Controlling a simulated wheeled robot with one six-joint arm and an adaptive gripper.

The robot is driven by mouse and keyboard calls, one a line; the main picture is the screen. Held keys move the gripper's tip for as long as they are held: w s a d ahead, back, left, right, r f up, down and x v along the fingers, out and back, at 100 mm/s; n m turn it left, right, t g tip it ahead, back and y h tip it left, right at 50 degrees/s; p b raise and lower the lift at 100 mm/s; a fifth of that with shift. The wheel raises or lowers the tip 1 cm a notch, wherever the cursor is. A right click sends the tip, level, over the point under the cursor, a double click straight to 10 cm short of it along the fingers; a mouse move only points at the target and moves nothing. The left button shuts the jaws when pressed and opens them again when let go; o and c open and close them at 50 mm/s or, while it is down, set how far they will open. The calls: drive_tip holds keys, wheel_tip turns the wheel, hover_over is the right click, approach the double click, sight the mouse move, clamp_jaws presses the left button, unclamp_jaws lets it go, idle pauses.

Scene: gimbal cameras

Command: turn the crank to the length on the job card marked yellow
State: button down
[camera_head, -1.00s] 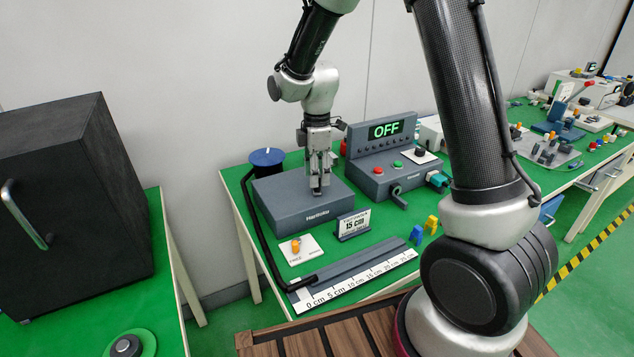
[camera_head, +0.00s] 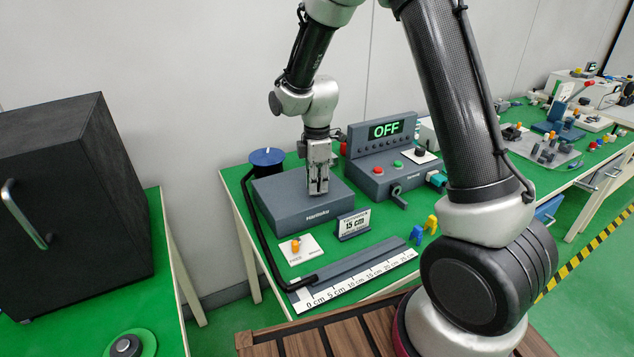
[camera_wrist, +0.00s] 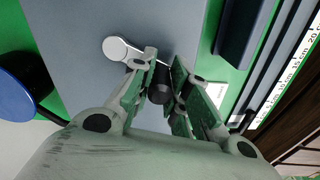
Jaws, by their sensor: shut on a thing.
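The crank sits on top of the dark grey box (camera_head: 300,203). In the wrist view its silver hub (camera_wrist: 117,48) shows at upper left, with a short arm running to a dark handle (camera_wrist: 160,82). My gripper (camera_head: 318,190) is above the box and shut on the dark handle; its fingers (camera_wrist: 160,75) stand either side of it. In the head view the gripper hides the crank. The job card (camera_head: 354,224) stands before the box and reads 15 cm; its smaller print is unclear. A ruler (camera_head: 356,281) marked in cm lies in front, with the black cable's end (camera_head: 303,284) near 0.
A blue-topped spool (camera_head: 267,157) stands behind the box, with the cable running down the left edge. A white plate with an orange knob (camera_head: 296,245) lies in front. A control unit (camera_head: 383,130) showing OFF stands to the right. Small yellow and blue pieces (camera_head: 431,224) lie near the ruler.

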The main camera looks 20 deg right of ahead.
drive_tip(key=shift+a, duration=0.1)
